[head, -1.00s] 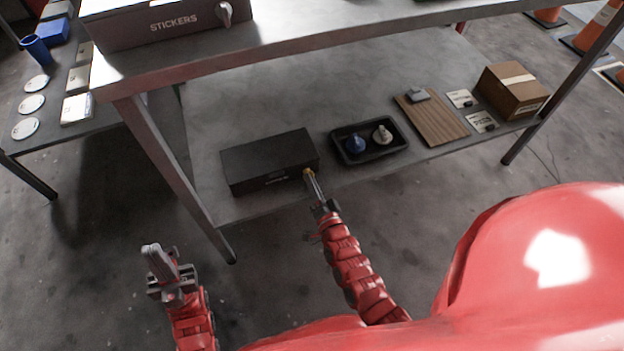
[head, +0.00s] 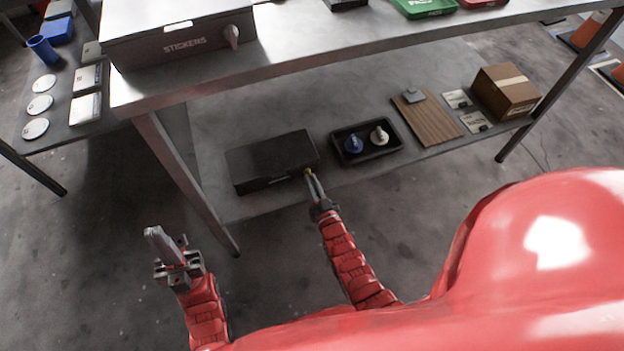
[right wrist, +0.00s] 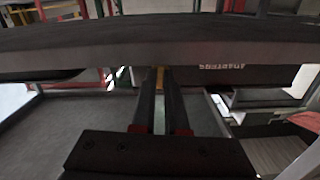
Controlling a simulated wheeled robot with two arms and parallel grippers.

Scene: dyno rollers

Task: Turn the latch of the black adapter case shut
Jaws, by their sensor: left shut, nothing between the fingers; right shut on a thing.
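The black adapter case (head: 272,158) lies on the lower shelf with its lid down, and its lettered front also shows upside down in the right wrist view (right wrist: 215,75). A small yellow latch (head: 308,171) is at the right end of its front. My right gripper (head: 311,178) is shut on the latch, its fingertips hiding most of it. In the right wrist view a bit of yellow (right wrist: 158,74) shows at the fingertips. The latch's exact angle is too small to tell. My left gripper (head: 153,234) is shut and empty, over the floor left of the shelf.
A black tray (head: 372,157) with a blue and a pale knobbed piece sits right of the case. A clipboard (head: 428,120), cards and a cardboard box (head: 505,92) lie further right. The upper shelf (head: 290,58) overhangs, carrying a stickers case (head: 185,42). A table leg (head: 185,180) stands left.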

